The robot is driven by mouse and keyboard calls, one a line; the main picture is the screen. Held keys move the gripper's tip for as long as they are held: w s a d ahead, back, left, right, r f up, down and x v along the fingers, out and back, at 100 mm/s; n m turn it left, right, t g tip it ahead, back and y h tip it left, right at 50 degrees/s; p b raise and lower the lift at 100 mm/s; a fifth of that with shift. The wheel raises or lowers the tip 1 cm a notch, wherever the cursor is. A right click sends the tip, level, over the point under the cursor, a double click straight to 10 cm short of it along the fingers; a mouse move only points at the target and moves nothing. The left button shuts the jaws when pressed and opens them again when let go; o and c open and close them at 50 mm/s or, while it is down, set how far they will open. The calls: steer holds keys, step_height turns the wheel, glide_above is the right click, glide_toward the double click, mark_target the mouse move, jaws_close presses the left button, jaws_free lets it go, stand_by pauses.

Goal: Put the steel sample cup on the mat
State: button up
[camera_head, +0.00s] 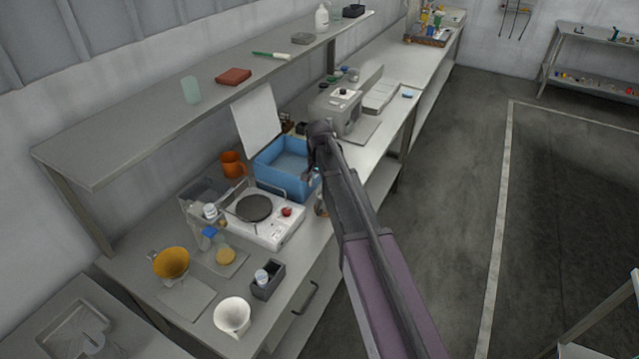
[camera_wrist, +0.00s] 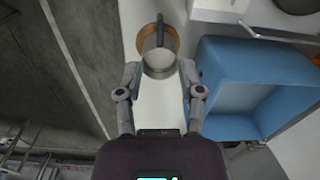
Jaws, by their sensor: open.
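The steel sample cup (camera_wrist: 159,63) shows in the wrist view as a round grey cup with a dark handle pointing up the picture. It lies between the fingertips of my gripper (camera_wrist: 160,70), which is open, with a finger on either side. An orange-brown round mat (camera_wrist: 172,37) shows behind and around the cup's upper side. The cup overlaps the mat in the picture; I cannot tell whether its base rests fully on it. In the head view my gripper (camera_head: 314,170) is over the bench front beside the blue tub, and my arm hides most of this spot.
The blue tub (camera_head: 269,175) stands close beside my gripper. A white hotplate (camera_head: 284,228) is left of it. A beige balance (camera_head: 337,113) stands behind. A shelf (camera_head: 125,135) overhangs the bench's back. The floor (camera_head: 455,190) to the right is clear.

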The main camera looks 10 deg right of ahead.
steer(key=shift+s, duration=0.1)
stand_by(0.6)
steer(key=s+d+n, duration=0.3)
steer(key=s, duration=0.9)
steer(key=s+d+n, duration=0.2)
steer(key=s, duration=1.1)
steer(key=shift+d+n, duration=0.4)
steer(key=shift+f+b, duration=0.55)
steer(key=shift+b, duration=0.05)
